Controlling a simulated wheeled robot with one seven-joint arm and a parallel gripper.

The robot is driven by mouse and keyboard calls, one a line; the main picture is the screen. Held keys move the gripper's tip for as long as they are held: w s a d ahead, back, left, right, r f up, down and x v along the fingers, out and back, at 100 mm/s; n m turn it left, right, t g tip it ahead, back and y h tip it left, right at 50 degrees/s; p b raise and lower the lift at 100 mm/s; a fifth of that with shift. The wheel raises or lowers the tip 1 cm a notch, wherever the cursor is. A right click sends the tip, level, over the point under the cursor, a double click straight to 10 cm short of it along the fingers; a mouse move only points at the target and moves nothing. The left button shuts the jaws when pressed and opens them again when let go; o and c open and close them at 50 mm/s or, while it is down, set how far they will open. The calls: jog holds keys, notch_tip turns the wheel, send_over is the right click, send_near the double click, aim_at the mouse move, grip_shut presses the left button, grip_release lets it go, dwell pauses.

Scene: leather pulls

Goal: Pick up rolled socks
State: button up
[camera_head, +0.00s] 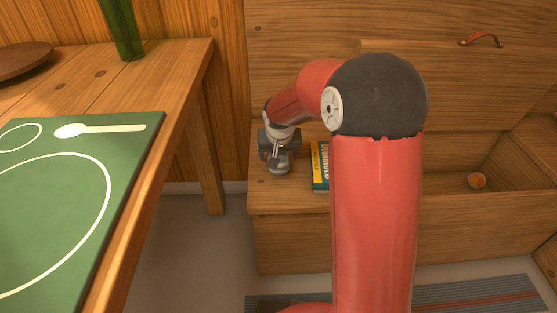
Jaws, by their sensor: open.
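My gripper (279,155) points down over the left part of the wooden bench top, just left of a book. It is open. A small grey rounded shape shows at its lower end; I cannot tell whether this is finger parts or the rolled socks. I see nothing that is clearly rolled socks.
The book (320,166), yellow and green, lies on the bench (292,198), partly behind my red arm. A leather pull (481,39) is on the raised panel. At left, a table (180,75) holds a green mat (135,148), a green bottle (122,30) and a brown plate (22,60).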

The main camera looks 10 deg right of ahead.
jog(key=shift+w+f, duration=0.3)
jog(key=shift+f, duration=0.35)
jog(key=shift+c, duration=0.2)
jog(key=c, duration=1)
jog(key=shift+r, duration=0.1)
